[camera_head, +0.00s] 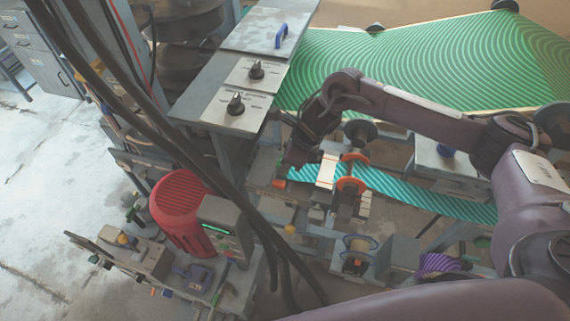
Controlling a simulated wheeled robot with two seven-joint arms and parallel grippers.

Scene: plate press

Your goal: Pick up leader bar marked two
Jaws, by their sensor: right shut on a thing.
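My right gripper (296,158) reaches in from the right on its dark arm and points down at the left end of the teal striped web (415,190). It is shut on a bar there, which the fingers mostly hide. I take this to be the leader bar, but I cannot read a two on it. Just right of the fingers, a cream block (327,170) lies across the web, beside orange discs (351,186) on a roller. My left gripper is not in view.
A green striped web (430,60) spreads behind my arm. Panels with black knobs (237,104) and a blue handle (281,36) stand left of it. A red motor (182,212) and dark cables stand at lower left. Open concrete floor (50,190) lies at far left.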

